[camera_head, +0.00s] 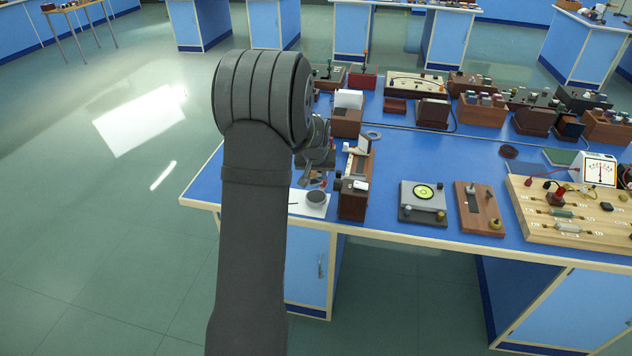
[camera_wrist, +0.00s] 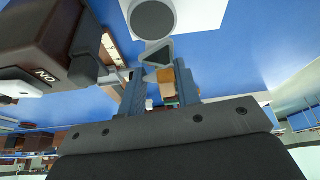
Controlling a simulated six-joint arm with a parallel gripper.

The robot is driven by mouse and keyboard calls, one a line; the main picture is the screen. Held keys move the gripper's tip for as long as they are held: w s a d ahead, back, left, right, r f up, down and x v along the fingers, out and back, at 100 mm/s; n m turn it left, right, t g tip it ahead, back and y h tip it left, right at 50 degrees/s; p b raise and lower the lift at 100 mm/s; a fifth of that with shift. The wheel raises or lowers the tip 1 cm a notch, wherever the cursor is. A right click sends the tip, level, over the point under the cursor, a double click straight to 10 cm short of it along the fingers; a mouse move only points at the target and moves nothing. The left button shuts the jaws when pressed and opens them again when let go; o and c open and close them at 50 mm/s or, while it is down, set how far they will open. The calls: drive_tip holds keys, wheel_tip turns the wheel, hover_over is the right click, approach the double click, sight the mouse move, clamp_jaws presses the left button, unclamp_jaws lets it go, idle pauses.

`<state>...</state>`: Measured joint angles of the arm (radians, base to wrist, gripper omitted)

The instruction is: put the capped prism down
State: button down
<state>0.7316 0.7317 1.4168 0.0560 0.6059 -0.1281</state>
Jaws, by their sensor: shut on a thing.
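My gripper (camera_wrist: 160,80) is shut on the capped prism, whose grey triangular cap (camera_wrist: 157,53) shows between the blue-grey fingers in the wrist view. The fingers hide most of its body. A dark grey round disc (camera_wrist: 152,18) on a white sheet (camera_wrist: 200,12) lies just beyond the prism in that view. In the head view the disc (camera_head: 316,198) and the sheet (camera_head: 299,208) are at the bench's front left corner. My gripper (camera_head: 314,178) is just behind and above the disc there. The prism is too small to make out clearly in the head view.
A brown wooden instrument (camera_head: 353,200) stands close right of the disc; its dark end looms at left in the wrist view (camera_wrist: 40,45). A grey plate instrument (camera_head: 423,203) and a wooden board (camera_head: 480,208) stand farther right. The bench's front edge (camera_head: 400,229) is near.

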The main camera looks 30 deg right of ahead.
sight(316, 180)
drive_tip(key=shift+f, duration=1.45)
drive_tip(key=shift+f, duration=0.1)
drive_tip(key=shift+f, duration=0.5)
drive_tip(key=c, duration=1.1)
unclamp_jaws()
drive_tip(key=shift+f, duration=0.1)
drive_tip(key=shift+o, duration=0.2)
drive_tip(key=v, duration=1.3)
drive_tip(key=shift+w+r, duration=0.2)
drive_tip(key=shift+r, duration=0.05)
drive_tip(key=shift+d, duration=0.1)
